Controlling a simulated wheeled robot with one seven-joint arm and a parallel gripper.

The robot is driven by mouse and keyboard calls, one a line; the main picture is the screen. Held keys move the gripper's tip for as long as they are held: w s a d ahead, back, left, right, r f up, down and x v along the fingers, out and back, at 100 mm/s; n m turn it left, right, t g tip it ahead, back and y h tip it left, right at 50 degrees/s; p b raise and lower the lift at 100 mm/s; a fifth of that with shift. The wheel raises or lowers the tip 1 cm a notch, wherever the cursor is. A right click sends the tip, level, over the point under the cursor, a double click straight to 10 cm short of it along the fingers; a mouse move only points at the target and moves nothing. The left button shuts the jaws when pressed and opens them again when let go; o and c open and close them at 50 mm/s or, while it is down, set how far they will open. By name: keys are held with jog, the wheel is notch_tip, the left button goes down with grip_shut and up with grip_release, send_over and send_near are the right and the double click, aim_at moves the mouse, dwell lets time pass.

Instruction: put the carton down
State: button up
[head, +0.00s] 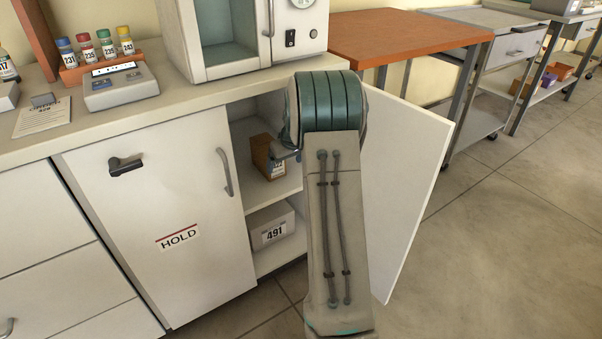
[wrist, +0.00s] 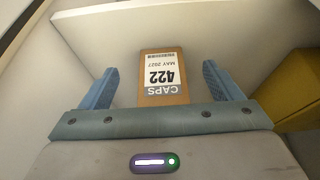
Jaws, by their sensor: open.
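The brown carton (head: 262,153) stands on the upper shelf (head: 275,190) inside the open cabinet. In the wrist view the carton (wrist: 163,97) shows a white and grey label reading CAPS, 422, MAY 2027, upside down in the picture. My gripper (wrist: 160,68) is open, with one blue finger on each side of the carton and a visible gap on both sides. In the head view my arm hides most of the gripper and part of the shelf.
The cabinet door (head: 405,190) stands open to the right of my arm. A box marked 491 (head: 272,234) is on the lower shelf. The closed door marked HOLD (head: 160,215) is at left. A yellow object (wrist: 290,95) shows right of the gripper in the wrist view.

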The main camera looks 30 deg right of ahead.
jog(key=s+p, duration=0.1)
jog(key=s, duration=0.8)
jog(key=s+a+r, duration=0.4)
jog(key=a+r, duration=0.1)
jog(key=a, duration=0.4)
jog(key=s+a+r+g, duration=0.1)
jog(key=s+a+r, duration=0.1)
jog(key=s+a, duration=0.5)
jog(key=s+a+r+g, duration=0.2)
jog(key=s+a, duration=0.5)
jog(key=s, duration=0.7)
jog(key=shift+a, duration=0.35)
jog(key=shift+r, duration=0.1)
jog(key=shift+c, duration=0.4)
